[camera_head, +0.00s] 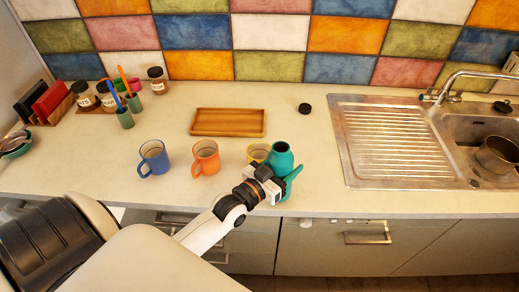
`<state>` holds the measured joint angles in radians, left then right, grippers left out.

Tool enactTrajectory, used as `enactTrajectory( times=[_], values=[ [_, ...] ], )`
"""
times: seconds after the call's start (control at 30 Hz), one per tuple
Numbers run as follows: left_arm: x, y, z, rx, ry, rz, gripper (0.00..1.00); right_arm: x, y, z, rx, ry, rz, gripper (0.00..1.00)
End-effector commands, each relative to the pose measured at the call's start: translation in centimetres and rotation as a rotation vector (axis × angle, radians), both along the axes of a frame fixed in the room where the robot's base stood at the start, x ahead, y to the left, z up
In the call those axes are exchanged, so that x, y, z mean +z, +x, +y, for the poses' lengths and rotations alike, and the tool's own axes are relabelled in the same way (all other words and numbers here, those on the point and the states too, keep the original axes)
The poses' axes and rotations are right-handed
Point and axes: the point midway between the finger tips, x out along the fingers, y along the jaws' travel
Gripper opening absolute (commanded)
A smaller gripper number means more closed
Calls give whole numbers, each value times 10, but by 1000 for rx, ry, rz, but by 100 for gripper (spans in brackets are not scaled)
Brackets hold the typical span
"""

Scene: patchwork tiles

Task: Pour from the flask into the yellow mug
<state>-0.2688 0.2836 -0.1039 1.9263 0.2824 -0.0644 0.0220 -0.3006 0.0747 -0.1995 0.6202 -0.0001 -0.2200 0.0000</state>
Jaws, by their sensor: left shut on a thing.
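The teal flask (281,158) is near the front edge of the counter, in the middle of the view, with its dark opening facing up. My left gripper (272,183) is shut on the flask and covers part of its body. The yellow mug (257,152) stands just left of the flask, partly hidden by the flask and gripper. Whether flask and mug touch, and what is inside the mug, I cannot tell. My right gripper is not in view.
An orange mug (206,158) and a blue mug (154,158) stand to the left. A wooden tray (228,134) lies behind the mugs. A black lid (304,108) lies behind the flask. The sink drainer (390,143) is at right, with clear counter before it.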

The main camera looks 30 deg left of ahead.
Motion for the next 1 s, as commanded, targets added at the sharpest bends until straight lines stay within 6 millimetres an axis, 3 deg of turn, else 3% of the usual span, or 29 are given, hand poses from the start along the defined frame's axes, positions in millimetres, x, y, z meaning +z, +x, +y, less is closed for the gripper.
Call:
enactTrajectory(
  times=[0.23,0.7,0.93,1.0],
  values=[
    [8,2,3,0,-120,50,12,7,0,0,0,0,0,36],
    [3,6,12,-1,-395,185,12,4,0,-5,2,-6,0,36],
    [16,9,18,-1,-530,250,12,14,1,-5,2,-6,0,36],
    [9,8,16,-1,-572,273,12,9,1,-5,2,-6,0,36]
  ],
)
